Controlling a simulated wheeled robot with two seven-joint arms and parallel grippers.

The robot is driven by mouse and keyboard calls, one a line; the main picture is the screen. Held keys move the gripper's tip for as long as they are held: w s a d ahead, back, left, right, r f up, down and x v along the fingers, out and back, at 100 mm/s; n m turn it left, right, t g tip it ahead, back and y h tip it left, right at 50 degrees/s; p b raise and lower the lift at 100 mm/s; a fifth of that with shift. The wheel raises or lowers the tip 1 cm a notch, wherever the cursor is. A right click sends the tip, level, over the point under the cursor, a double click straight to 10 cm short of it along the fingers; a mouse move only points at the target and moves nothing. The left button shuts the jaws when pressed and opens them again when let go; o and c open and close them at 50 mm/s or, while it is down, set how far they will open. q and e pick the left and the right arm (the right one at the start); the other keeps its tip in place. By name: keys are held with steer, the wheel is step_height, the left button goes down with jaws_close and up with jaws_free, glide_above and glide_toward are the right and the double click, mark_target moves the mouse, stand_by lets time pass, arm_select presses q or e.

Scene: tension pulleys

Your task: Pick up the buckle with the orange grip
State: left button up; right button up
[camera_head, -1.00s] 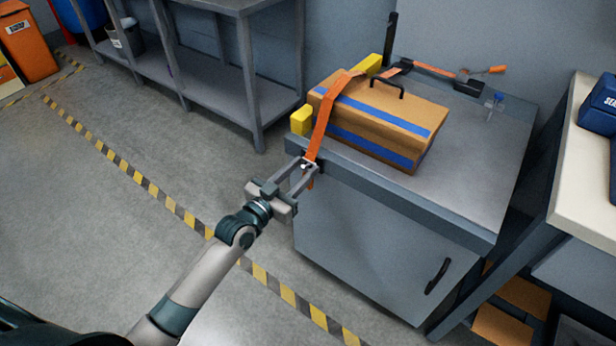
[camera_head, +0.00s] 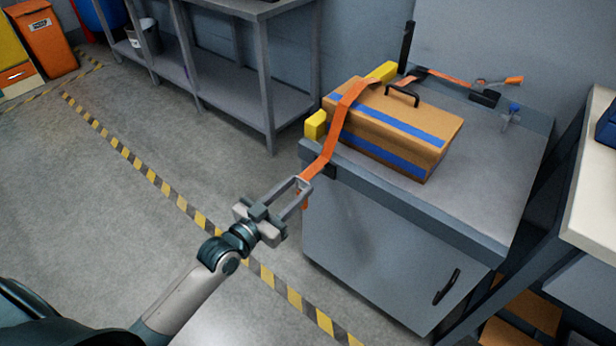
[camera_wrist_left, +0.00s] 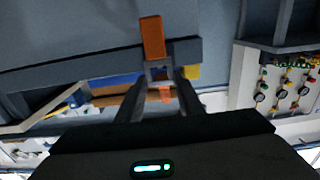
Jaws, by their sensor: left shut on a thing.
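The ratchet buckle (camera_head: 484,98) is small and dark and lies at the back right of the metal bench. Its orange grip (camera_head: 514,80) points right. An orange strap (camera_head: 346,110) runs over the brown case (camera_head: 395,120) with blue bands and down past the bench's front left edge. My left gripper (camera_head: 301,184) is shut on the lower part of this strap, in front of the bench and clear of it. In the left wrist view an orange strap piece (camera_wrist_left: 152,38) shows just beyond the fingertips. The buckle is far from this gripper. My right gripper is not in view.
Yellow corner pieces (camera_head: 315,125) sit at the case's left side. A black post (camera_head: 407,45) stands at the bench's back. A small blue-topped item (camera_head: 513,110) is at the right. A pale table (camera_head: 590,125) stands right of the bench. The floor at left is open.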

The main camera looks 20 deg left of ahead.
arm_select(q)
steer(key=f+v, duration=0.2)
steer(key=v, duration=1.2)
stand_by(0.4)
steer(key=w+d+r+n+t+y, duration=0.1)
steer(key=w+d+r+n+y, duration=0.3)
steer(key=w+r, duration=0.6)
step_height(320, 180, up, 4)
steer(key=shift+w+d+r+y, duration=0.15)
steer(key=shift+w+d+y, duration=0.1)
steer(key=shift+d+y, duration=0.95)
steer(key=shift+w+d+h, duration=0.1)
steer(key=shift+d+h, duration=0.05)
steer(key=shift+h, duration=0.15)
